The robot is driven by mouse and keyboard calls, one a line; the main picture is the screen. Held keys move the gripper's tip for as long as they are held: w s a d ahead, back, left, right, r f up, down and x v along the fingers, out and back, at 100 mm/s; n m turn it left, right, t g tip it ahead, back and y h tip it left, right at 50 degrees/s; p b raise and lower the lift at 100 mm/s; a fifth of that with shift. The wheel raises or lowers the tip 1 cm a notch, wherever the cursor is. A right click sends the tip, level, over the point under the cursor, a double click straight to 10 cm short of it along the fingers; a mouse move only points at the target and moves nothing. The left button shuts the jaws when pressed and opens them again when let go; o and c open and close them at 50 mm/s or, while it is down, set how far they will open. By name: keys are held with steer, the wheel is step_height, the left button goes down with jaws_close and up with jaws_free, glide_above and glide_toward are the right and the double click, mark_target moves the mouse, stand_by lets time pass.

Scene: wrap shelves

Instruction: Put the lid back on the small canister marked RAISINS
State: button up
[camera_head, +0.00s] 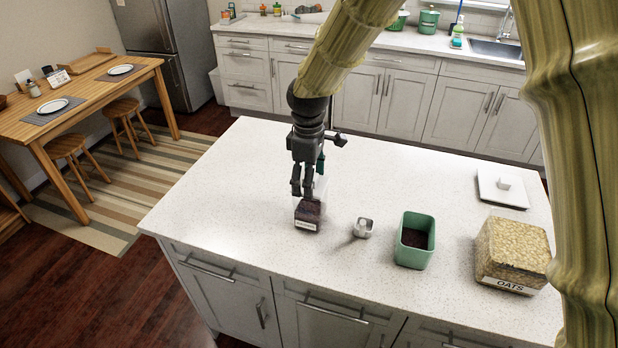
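A small clear canister (307,217) with dark contents stands near the front edge of the island counter. Its front label is too small to read. My gripper (302,192) points down just above it, its fingers overlapping the canister's top in the picture. A pale translucent patch (321,187) shows beside the fingers; I cannot tell if it is a lid or the canister's wall. I cannot tell whether the fingers hold anything. A white square lid with a knob (503,186) lies at the right back of the counter. It looks wider than the small canister.
On the counter (240,185), right of the canister, stand a small silvery item (363,228), a green open container (414,240) with dark contents, and a big open canister labelled OATS (510,255). The counter's left part is clear.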

steer(key=shift+f+p, duration=0.3)
steer(key=shift+f, duration=0.35)
stand_by(0.9)
steer(key=o, duration=1.1)
steer(key=shift+o, duration=0.2)
steer(key=shift+r, duration=0.1)
steer(key=shift+r+p, duration=2.85)
steer(key=shift+r, duration=0.55)
